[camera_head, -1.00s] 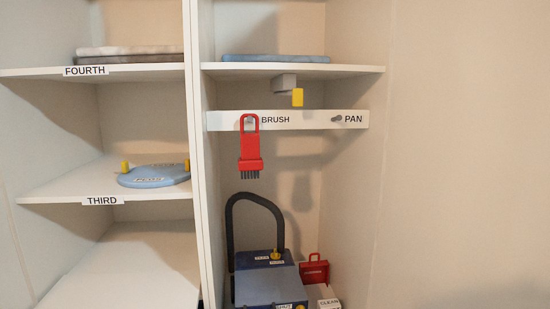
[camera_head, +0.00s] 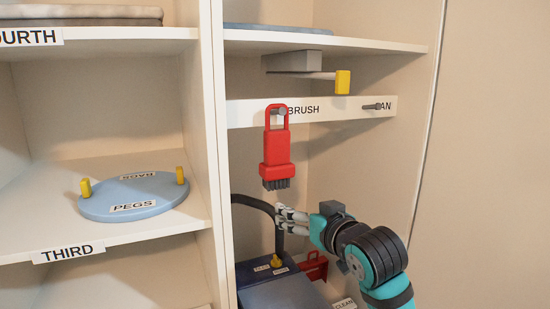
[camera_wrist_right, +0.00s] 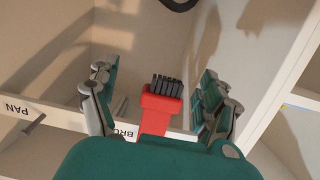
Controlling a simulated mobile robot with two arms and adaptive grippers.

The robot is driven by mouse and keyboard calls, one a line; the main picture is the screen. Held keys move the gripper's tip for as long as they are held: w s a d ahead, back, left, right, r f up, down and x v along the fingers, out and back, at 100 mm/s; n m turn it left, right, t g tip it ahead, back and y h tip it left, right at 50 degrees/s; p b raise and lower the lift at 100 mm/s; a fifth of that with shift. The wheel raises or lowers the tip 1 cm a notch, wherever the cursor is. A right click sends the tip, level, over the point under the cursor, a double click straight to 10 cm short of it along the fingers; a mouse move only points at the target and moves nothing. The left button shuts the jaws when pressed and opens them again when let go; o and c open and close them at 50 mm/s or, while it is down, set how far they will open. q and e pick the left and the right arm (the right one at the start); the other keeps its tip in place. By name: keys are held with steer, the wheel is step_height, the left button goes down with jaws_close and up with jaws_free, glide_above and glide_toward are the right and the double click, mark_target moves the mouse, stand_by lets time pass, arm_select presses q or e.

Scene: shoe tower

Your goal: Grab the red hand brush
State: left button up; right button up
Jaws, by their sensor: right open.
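The red hand brush (camera_head: 276,150) hangs by its looped handle on a peg of the white rail in the head view, bristles down. My right gripper (camera_head: 281,217) is in front of the cabinet, just below the brush's bristles. In the right wrist view the brush (camera_wrist_right: 158,112) shows between the two spread fingers of my right gripper (camera_wrist_right: 160,98). The fingers are open and appear apart from the brush. The upper part of the brush is hidden behind my gripper's body in that view. My left gripper is not in view.
The white rail (camera_head: 345,112) has a second, empty peg (camera_head: 376,106) at the PAN label. A yellow-tipped bracket (camera_head: 342,82) sticks out above the rail. A blue case (camera_head: 282,291) and a red dustpan (camera_head: 314,266) stand below. A cabinet divider (camera_head: 217,150) is left of the brush.

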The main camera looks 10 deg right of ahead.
steer(key=t+y, duration=0.1)
steer(key=t, duration=0.1)
glide_toward(280, 152)
steer(key=shift+n, duration=0.4)
steer(key=w+p, duration=0.1)
steer(key=w, duration=0.2)
steer(key=w+a+p, duration=0.1)
steer(key=w, duration=0.1)
steer(key=shift+w+a+f+p, duration=0.1)
steer(key=shift+w+f+p, duration=0.1)
steer(key=shift+w+p, duration=0.2)
steer(key=w+p, duration=0.1)
steer(key=w, duration=0.1)
steer(key=w+a+p, duration=0.1)
steer(key=w, duration=0.1)
steer(key=shift+w+r, duration=0.15)
steer(key=shift+w, duration=0.65)
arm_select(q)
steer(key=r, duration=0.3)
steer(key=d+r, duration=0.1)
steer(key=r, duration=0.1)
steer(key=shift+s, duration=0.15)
arm_select(e)
steer(key=c, duration=1.3)
